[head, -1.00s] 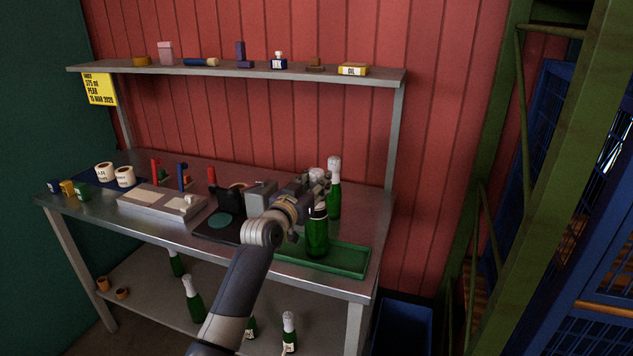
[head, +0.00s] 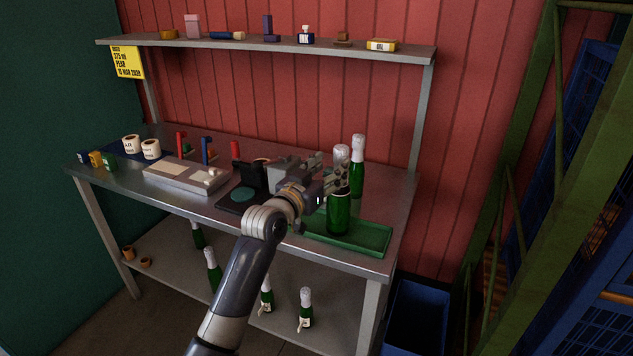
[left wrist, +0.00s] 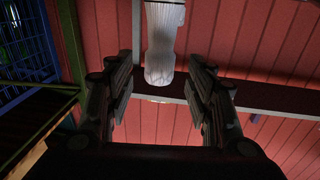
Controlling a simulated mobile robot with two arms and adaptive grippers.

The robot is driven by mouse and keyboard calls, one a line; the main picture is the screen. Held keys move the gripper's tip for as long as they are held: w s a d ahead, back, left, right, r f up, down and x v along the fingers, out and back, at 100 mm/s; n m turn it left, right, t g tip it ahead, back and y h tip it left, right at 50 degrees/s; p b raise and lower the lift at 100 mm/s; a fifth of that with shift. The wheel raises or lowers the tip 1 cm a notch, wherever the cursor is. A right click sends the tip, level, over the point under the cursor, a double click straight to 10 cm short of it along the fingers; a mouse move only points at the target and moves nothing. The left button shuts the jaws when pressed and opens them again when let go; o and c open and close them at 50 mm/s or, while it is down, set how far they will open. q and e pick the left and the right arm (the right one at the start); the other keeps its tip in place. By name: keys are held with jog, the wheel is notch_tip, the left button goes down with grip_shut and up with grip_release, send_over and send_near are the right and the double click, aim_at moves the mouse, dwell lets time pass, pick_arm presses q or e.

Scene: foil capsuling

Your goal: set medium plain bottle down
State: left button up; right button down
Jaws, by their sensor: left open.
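The plain green bottle (head: 339,214) stands upright in the green tray (head: 375,238) at the right end of the bench, its white foil top (head: 341,153) rising behind my gripper. No label shows on it. My left gripper (head: 335,184) is open at the level of its neck, on its left side in the head view; the fingers partly hide the neck. In the left wrist view a white foil top (left wrist: 163,45) shows beyond and between the two spread fingers (left wrist: 163,85), with gaps on both sides. My right gripper is not in view.
Another foil-topped green bottle (head: 357,168) stands close behind. A black stand (head: 246,190) and a grey box (head: 188,174) are to the left. An upper shelf (head: 280,43) with small items spans the back. A blue bin (head: 417,315) is on the floor at right.

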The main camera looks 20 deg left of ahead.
pick_arm(q)
jog(key=s, duration=0.4)
jog(key=s+a+b, duration=0.1)
jog(key=s, duration=0.1)
jog(key=shift+f, duration=0.1)
